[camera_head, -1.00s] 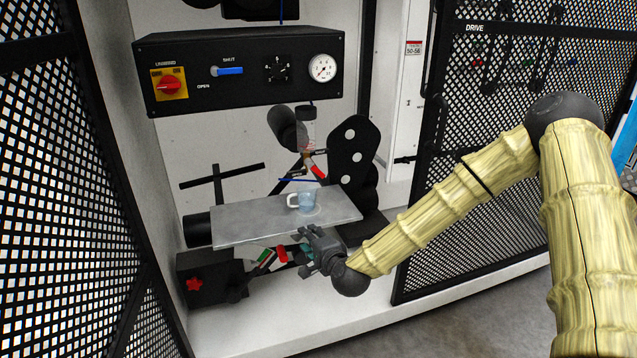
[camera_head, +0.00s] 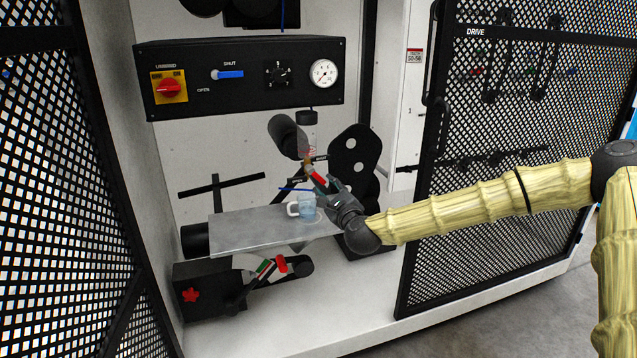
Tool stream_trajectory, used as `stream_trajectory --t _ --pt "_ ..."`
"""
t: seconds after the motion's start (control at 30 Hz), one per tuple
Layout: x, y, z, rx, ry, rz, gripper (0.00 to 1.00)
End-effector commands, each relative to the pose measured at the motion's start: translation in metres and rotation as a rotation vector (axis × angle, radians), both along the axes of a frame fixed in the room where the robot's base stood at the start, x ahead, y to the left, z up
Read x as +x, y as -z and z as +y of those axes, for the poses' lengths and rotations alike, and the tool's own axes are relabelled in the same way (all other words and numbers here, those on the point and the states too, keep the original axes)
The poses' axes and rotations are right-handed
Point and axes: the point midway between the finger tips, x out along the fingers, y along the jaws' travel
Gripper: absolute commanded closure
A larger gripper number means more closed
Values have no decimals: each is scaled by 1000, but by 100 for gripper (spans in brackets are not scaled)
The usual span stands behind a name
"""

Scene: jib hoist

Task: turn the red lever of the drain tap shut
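The red lever (camera_head: 319,179) hangs slanting down to the right from the small brass drain tap (camera_head: 309,167), below a clear bowl (camera_head: 308,147) at the back of the cabinet. My gripper (camera_head: 328,184) is at the lower end of the lever, over the right part of the grey shelf. Its fingers point up and left toward the lever. They overlap it in the picture, and I cannot tell whether they touch it. The finger gap is too small and dark to make out. A pale blue mug (camera_head: 307,208) stands on the shelf just left of my gripper.
The grey shelf (camera_head: 245,230) lies under the tap. A black plate with round holes (camera_head: 349,160) stands close on the right. A control box (camera_head: 240,75) with a gauge hangs above. Below the shelf is another red handle (camera_head: 281,264). A mesh door (camera_head: 470,180) stands open at right.

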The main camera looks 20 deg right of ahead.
Motion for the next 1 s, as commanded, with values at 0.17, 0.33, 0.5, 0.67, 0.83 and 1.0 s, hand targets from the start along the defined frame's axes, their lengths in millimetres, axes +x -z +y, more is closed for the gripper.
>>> stream_trajectory --t 0.17,0.33,0.5,0.67,0.83,1.0 --pt "30 1 2 -2 -1 -1 64" --pt "52 1 3 -3 -1 -1 64" --pt "65 1 3 -1 0 0 64" --pt "68 0 3 -1 -1 1 64" --pt "68 0 3 -1 -1 1 64" --pt "68 0 3 -1 -1 1 88"
